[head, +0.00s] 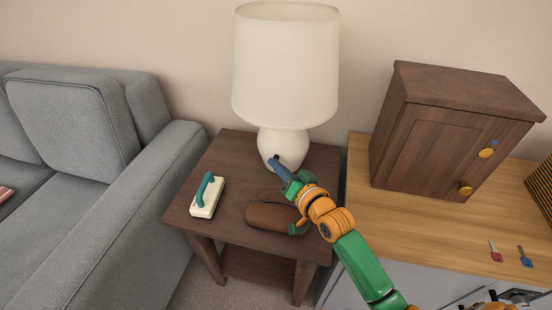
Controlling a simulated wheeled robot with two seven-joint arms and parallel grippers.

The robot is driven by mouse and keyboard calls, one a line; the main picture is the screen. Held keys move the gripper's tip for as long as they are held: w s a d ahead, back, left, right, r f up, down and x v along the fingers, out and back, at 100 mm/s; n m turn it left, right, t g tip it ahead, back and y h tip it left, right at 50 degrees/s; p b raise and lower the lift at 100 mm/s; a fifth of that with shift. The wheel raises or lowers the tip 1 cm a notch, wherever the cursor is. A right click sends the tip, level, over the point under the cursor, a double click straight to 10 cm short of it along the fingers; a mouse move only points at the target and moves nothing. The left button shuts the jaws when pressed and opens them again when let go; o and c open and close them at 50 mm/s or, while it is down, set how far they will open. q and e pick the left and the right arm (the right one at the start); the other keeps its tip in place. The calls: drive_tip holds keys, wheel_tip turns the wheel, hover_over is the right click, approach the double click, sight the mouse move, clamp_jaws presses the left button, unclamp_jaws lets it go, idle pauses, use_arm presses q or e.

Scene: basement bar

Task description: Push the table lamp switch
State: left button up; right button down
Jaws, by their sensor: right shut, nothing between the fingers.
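The table lamp (286,65) has a cream shade and a rounded white base (282,143). It stands on the dark wooden side table (240,151) against the wall. My right gripper (276,164) is shut and empty, its tip at the front of the lamp base; I cannot tell whether they touch. No separate switch shows on the lamp; the gripper covers part of its base. A cream block with a teal handle (207,195) lies on the table's left side; I cannot tell what it is. My left gripper is not in view.
A brown rounded object (270,217) lies on the table below my right wrist. A grey sofa (150,190) stands left. To the right, a wooden cabinet (440,140) stands on a lighter counter (400,215), with a red key (495,251) and a blue key (525,257).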

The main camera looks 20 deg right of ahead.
idle(0.3)
drive_tip(key=shift+s+a+p, duration=0.25)
drive_tip(key=shift+s+p, duration=0.15)
drive_tip(key=shift+p, duration=0.25)
drive_tip(key=s+a+p, duration=0.2)
drive_tip(key=s, duration=0.1)
drive_tip(key=s+a+p, duration=0.1)
drive_tip(key=shift+s+a+r, duration=0.1)
drive_tip(key=shift+s, duration=0.25)
drive_tip(key=shift+s+a, duration=0.1)
drive_tip(key=shift+s, duration=0.05)
